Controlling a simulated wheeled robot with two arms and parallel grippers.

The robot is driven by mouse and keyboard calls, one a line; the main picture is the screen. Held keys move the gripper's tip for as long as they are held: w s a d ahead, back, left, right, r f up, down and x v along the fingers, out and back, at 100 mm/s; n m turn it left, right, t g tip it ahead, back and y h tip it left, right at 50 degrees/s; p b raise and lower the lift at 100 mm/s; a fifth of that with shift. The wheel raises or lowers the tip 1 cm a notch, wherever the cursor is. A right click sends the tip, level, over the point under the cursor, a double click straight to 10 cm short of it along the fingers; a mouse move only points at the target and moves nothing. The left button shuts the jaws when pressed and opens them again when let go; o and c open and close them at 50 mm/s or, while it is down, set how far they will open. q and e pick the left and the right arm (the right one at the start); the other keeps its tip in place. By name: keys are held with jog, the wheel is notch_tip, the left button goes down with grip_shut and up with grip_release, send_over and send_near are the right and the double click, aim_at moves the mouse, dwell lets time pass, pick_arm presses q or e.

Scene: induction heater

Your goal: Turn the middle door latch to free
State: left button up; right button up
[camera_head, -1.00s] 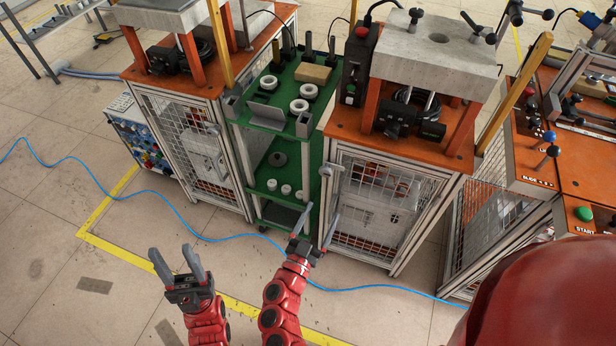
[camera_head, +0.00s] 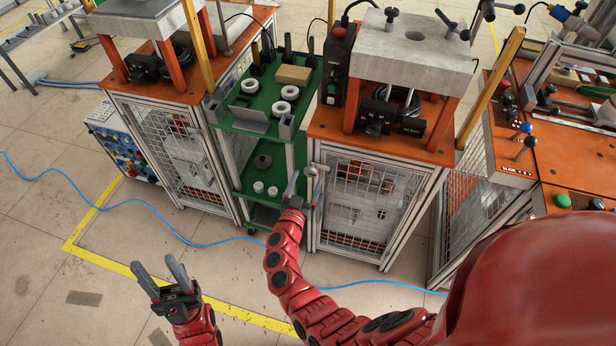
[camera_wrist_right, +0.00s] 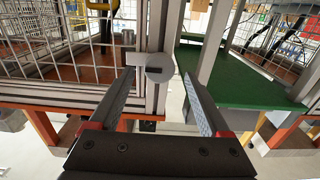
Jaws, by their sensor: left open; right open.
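The grey door latch (camera_head: 316,169) is on the left frame post of the middle machine's mesh door (camera_head: 361,195). In the right wrist view the latch (camera_wrist_right: 159,68) is a round knob with a short block to its left, between and just beyond my fingertips. My right gripper (camera_head: 305,184) is open, with one finger on each side of the latch's line. It also shows in the right wrist view (camera_wrist_right: 160,88), empty; I cannot tell if a finger touches the latch. My left gripper (camera_head: 156,268) is open and empty above the floor at the lower left.
A green shelf cart (camera_head: 226,117) with rings and blocks stands just left of the middle machine. Another mesh-sided machine (camera_head: 181,150) stands further left. A blue hose (camera_head: 135,203) lies on the floor.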

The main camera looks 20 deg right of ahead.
jog(key=shift+w+d, duration=0.45)
jog(key=shift+w, duration=0.1)
grip_shut()
